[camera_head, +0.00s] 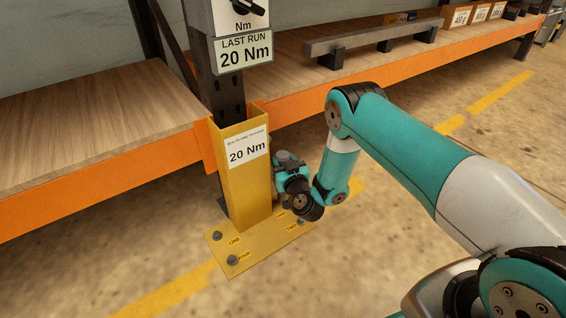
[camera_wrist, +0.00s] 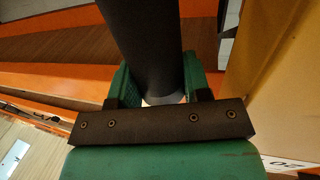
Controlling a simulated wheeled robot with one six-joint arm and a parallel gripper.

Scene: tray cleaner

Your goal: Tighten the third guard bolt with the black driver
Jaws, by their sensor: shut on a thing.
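The yellow guard (camera_head: 240,195) stands upright around the foot of a dark post, with a "20 Nm" label. Its base plate (camera_head: 262,242) has a bolt (camera_head: 217,236) by "ONE", a bolt (camera_head: 232,260) by "FOUR" and a bolt (camera_head: 300,222) by "TWO". Another small label lies farther back, too small to read; I see no bolt beside it, and my wrist covers that area. In the wrist view my gripper (camera_wrist: 157,85) is shut on a thick dark cylinder, the black driver (camera_wrist: 145,40). The driver's tip is not visible. In the head view my wrist is just right of the guard.
Orange-edged wooden shelves (camera_head: 90,120) flank the post, close to my wrist. A sign (camera_head: 244,52) on the post reads "LAST RUN 20 Nm". A grey bar (camera_head: 370,38) on black supports and small boxes (camera_head: 460,17) sit on the right shelf. The floor in front is clear.

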